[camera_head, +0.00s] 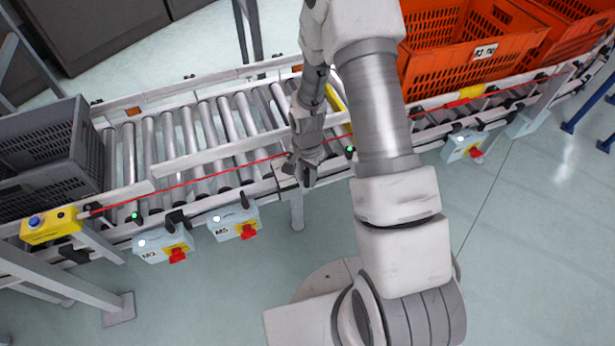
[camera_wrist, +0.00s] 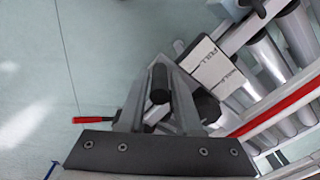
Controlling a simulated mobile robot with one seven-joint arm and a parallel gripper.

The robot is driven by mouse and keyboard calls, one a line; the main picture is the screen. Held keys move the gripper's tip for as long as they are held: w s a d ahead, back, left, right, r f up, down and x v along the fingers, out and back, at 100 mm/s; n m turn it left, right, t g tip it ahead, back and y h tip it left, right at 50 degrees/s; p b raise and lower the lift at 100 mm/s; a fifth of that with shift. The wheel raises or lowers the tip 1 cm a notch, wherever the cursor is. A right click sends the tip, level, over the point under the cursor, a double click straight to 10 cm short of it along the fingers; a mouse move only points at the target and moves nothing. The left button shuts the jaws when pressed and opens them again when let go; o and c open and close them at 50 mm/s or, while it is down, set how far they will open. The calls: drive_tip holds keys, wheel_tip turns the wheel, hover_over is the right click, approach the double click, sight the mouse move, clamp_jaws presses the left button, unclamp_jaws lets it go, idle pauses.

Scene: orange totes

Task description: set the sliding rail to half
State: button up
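The sliding rail (camera_head: 215,147) is a pale bar lying lengthwise over the conveyor rollers in the head view. My gripper (camera_head: 298,176) hangs at the conveyor's near side, by the rail's right part. In the wrist view, a white label (camera_wrist: 210,65) reads FULL and what looks like HALF. A black cylindrical knob (camera_wrist: 159,83) shows between the fingers of my gripper (camera_wrist: 160,95), just left of the label. I cannot tell whether the fingers touch or clamp it. My arm hides part of the conveyor in the head view.
A grey crate (camera_head: 45,155) stands on the conveyor's left end. Orange totes (camera_head: 455,50) stand at the right. Pale-blue boxes with red switches (camera_head: 235,222) hang along the near side, beside a yellow button box (camera_head: 50,225). The floor in front is clear.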

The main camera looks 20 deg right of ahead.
drive_tip(key=shift+o, duration=1.2)
drive_tip(key=shift+r, duration=0.15)
wheel_tip(320, 180, up, 17)
drive_tip(key=p, duration=0.4)
drive_tip(key=shift+p, duration=0.3)
drive_tip(key=shift+r, duration=0.1)
